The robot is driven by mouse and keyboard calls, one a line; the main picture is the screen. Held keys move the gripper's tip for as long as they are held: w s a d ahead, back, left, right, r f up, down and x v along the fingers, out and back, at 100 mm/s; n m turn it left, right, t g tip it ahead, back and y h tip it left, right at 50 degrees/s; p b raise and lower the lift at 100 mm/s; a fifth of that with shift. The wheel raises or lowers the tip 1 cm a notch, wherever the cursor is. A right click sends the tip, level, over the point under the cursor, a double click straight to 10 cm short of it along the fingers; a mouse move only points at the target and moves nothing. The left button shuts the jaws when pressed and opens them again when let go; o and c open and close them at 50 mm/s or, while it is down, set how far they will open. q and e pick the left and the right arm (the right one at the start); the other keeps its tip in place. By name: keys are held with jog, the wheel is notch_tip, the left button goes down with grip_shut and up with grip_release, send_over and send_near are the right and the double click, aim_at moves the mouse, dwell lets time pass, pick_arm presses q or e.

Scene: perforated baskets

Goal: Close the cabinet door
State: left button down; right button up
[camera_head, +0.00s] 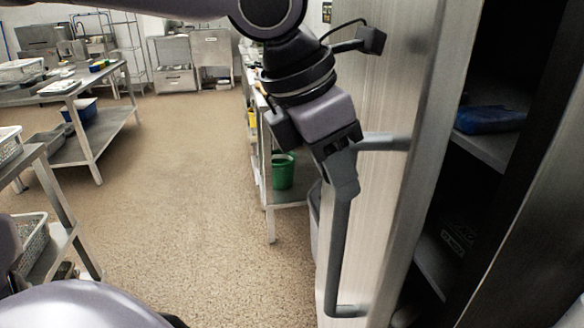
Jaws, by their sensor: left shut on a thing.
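The cabinet door (388,215) is a tall brushed-metal panel that stands open at the right of the head view. Its grey bar handle (338,250) is on the side facing left. My left gripper (343,182) comes down from the top and is shut on the handle's upper part, near its upper mount. The fingertips hide a little of the bar. The dark cabinet interior (495,185) shows to the right of the door. My right gripper is not seen.
Inside the cabinet, a blue item (490,120) lies on a shelf (490,150). A metal table with a green bucket (283,170) stands behind the door to the left. More metal tables (85,125) line the left side. The floor (190,190) between is clear.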

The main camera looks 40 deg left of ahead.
aim_at(383, 189)
pick_arm(q)
jog(key=shift+n, duration=0.5)
jog(key=shift+w+d+f+b, duration=0.15)
jog(key=shift+w+d, duration=0.3)
jog(key=shift+d, duration=0.25)
jog(key=shift+w+d+r+b, duration=0.1)
jog(key=shift+w+d, duration=0.3)
jog(key=shift+d, duration=0.25)
jog(key=shift+w+d+f+b, duration=0.15)
jog(key=shift+w+d, duration=0.3)
jog(key=shift+d, duration=0.25)
jog(key=shift+r, duration=0.1)
jog(key=c, duration=1)
grip_release()
jog(key=shift+o, duration=0.2)
jog(key=shift+y, duration=0.3)
jog(key=shift+s+a+r, duration=0.1)
jog(key=shift+r, duration=0.45)
jog(key=v, duration=0.6)
